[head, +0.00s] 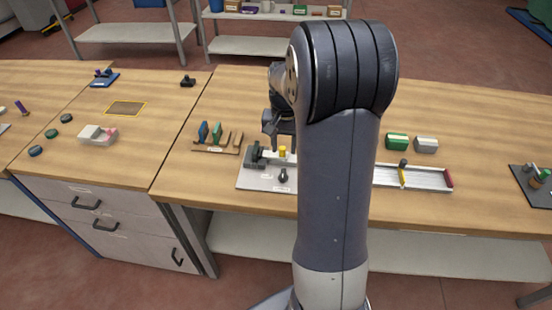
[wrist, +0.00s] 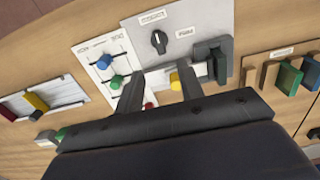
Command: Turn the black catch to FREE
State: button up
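The black catch (wrist: 159,42) is a small knob on a light grey plate (wrist: 205,22) in the wrist view. A pale mark on it points roughly up toward one of two small labels, whose lettering I cannot read surely. In the head view the catch (head: 283,175) stands near the plate's front edge. A yellow cylinder (wrist: 175,82) and a dark grey block (wrist: 211,60) are on the same plate. My gripper (wrist: 160,84) is open, its two fingers apart, over the plate's yellow-cylinder side. It is clear of the catch. My arm partly hides the plate in the head view.
In the wrist view, a white panel (wrist: 92,48) with green and blue knobs lies left of the plate. A wooden rack (wrist: 262,62) with green and blue pieces stands right. In the head view, green (head: 397,141) and grey (head: 426,145) blocks sit behind a white tray (head: 425,178).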

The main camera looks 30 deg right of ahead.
aim_at(283, 173)
notch_tip(283, 173, down, 10)
jog(key=shift+s+f+p, duration=0.1)
jog(key=shift+f+p, duration=0.15)
jog(key=shift+p, duration=0.25)
jog(key=shift+c, duration=0.3)
grip_shut()
